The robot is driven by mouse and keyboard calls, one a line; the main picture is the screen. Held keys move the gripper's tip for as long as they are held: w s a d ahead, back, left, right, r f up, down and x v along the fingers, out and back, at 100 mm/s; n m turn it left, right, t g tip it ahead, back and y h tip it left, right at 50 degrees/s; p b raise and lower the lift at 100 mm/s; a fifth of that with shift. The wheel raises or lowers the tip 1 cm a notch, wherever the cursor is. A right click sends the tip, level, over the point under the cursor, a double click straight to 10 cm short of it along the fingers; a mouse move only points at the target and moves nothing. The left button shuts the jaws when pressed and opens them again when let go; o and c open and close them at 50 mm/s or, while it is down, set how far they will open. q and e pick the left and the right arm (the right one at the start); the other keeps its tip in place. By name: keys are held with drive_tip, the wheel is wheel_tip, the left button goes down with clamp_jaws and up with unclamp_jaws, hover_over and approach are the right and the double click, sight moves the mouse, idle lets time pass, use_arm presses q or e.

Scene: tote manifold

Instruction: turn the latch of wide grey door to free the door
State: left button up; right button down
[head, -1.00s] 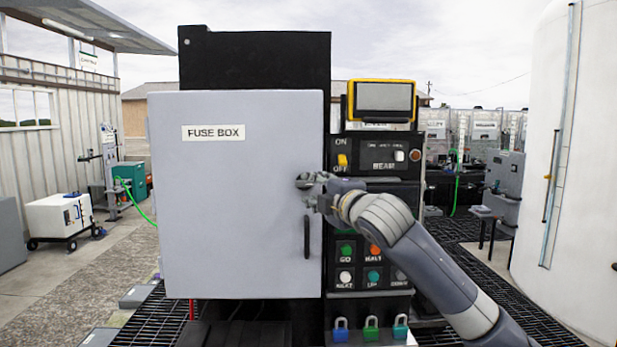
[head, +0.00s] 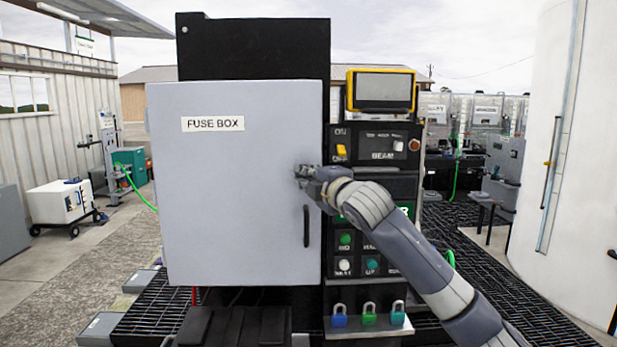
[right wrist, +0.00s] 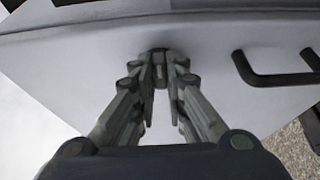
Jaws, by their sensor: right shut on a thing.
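The wide grey door (head: 225,200), labelled FUSE BOX, is shut on the black cabinet. A black handle (head: 306,227) is upright near its right edge; it also shows in the right wrist view (right wrist: 275,75). My right gripper (head: 304,173) is at the door's face, above the handle and near the right edge. In the right wrist view my right gripper (right wrist: 160,65) has its fingertips together, shut on the latch against the door. The latch is almost wholly hidden by the fingers, so its angle cannot be told. My left gripper is not in view.
A control panel (head: 375,160) with switches and buttons stands right of the door, partly behind my right arm. A yellow-framed screen (head: 381,91) sits above it. Several padlocks (head: 369,314) stand below.

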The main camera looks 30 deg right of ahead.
drive_tip(key=shift+f+m+t+b, duration=0.2)
drive_tip(key=shift+m+t+b, duration=0.1)
drive_tip(key=shift+m+b, duration=0.45)
drive_tip(key=m+h+b, duration=0.1)
drive_tip(key=m+b, duration=0.2)
drive_tip(key=m+t+h+b, duration=0.1)
drive_tip(key=m+b, duration=0.2)
drive_tip(key=m, duration=0.1)
drive_tip(key=m+t+h+b, duration=0.1)
drive_tip(key=m+h+b, duration=0.1)
drive_tip(key=m+b, duration=0.1)
drive_tip(key=shift+w+a+f+m+b, duration=0.1)
drive_tip(key=shift+a+f+m+b, duration=0.15)
drive_tip(key=shift+m+b, duration=0.2)
drive_tip(key=m+h+b, duration=0.1)
drive_tip(key=m, duration=0.2)
drive_tip(key=m+h+b, duration=0.2)
drive_tip(key=m, duration=0.1)
drive_tip(key=shift+w+a, duration=0.1)
drive_tip(key=shift+a, duration=0.05)
drive_tip(key=shift+r+m+g+h+b, duration=0.15)
drive_tip(key=shift+m+g+h+b, duration=0.4)
drive_tip(key=shift+m, duration=1.05)
drive_tip(key=shift+m+h, duration=0.3)
drive_tip(key=shift+h, duration=0.05)
drive_tip(key=shift+r+m, duration=0.15)
drive_tip(key=shift+m, duration=0.15)
